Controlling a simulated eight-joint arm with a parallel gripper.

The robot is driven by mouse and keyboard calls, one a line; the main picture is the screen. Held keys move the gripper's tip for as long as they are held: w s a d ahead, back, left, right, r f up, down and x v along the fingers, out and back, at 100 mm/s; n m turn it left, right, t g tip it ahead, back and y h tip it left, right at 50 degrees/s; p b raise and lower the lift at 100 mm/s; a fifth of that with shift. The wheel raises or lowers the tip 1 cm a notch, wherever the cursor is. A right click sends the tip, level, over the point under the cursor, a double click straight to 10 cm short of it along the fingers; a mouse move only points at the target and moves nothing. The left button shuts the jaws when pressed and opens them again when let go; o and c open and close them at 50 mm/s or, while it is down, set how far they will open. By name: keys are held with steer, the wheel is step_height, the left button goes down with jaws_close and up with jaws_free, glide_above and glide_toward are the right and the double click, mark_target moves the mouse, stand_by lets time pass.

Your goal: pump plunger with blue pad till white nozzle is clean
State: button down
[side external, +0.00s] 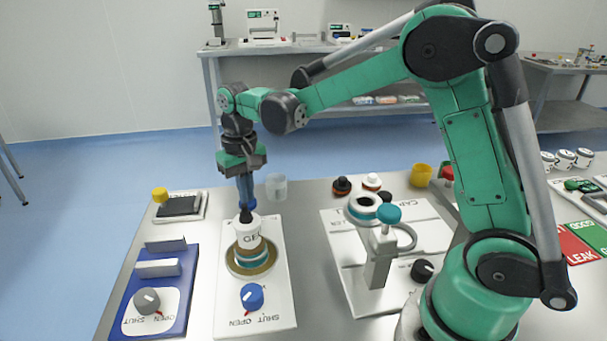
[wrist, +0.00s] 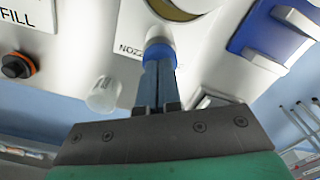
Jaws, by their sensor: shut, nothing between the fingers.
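My gripper (side external: 246,202) points straight down over the middle white panel (side external: 272,312). Its fingers are shut with nothing between them. In the wrist view, the fingertips (wrist: 158,66) meet or overlap the round blue pad (wrist: 159,49); I cannot tell whether they touch it. In the side view, the blue pad (side external: 248,204) is at the fingertips, close to a dark piece above a lettered white cylinder (side external: 246,232). Part of a "NOZZ" label (wrist: 130,49) shows beside the pad. The white nozzle cannot be made out clearly, nor can its cleanliness.
A clear cup (side external: 276,187) stands behind the panel. A blue tray (side external: 187,262) with upright grey plates lies left. A blue knob (side external: 252,296) sits at the panel's front. A teal-capped stand (side external: 380,255) is to the right. A yellow cup (side external: 421,175) stands farther back.

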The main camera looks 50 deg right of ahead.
steer(key=shift+f, duration=0.15)
steer(key=shift+r, duration=2.15)
step_height(320, 180, up, 6)
